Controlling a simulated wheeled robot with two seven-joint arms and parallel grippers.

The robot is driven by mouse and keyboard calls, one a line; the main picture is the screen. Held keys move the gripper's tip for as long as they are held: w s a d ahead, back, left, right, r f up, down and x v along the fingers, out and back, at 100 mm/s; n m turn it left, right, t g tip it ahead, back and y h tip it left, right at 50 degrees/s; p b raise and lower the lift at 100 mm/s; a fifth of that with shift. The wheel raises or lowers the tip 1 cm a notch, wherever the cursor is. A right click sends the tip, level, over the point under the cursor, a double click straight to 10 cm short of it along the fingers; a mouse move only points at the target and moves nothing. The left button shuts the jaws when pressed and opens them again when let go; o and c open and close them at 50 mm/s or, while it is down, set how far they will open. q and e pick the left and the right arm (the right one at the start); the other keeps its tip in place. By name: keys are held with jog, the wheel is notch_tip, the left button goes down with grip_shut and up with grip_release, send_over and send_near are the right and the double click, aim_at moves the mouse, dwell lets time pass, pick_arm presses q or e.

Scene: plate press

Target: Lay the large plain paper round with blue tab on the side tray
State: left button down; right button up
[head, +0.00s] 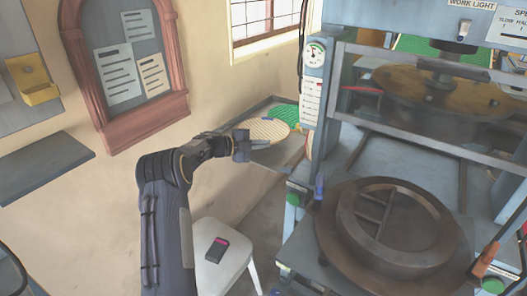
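A side tray (250,112) with a grey rim is fixed beside the press, behind my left gripper (246,146). A pale tan round (264,129) with faint lines lies or hovers over the tray, just behind the gripper. A green round (289,116) lies further back in the tray. I cannot make out a blue tab on either round. My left gripper reaches in from the left to the tray's near side; its fingers are too small to show whether they are open or shut on a round. My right gripper is out of view.
The press (430,80) fills the right side, with a heavy round brown plate (440,235) low in front and a gauge (315,55) on its post. A white stool (226,262) holds a dark and pink device (217,250). A noticeboard (105,22) and shelf (40,165) are on the left wall.

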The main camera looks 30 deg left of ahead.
aim_at(262, 159)
pick_arm(q)
jog(key=shift+f, duration=1.9)
jog(key=shift+f, duration=0.2)
jog(key=c, duration=2)
grip_release()
jog(key=shift+r, duration=0.1)
jog(key=shift+o, duration=0.2)
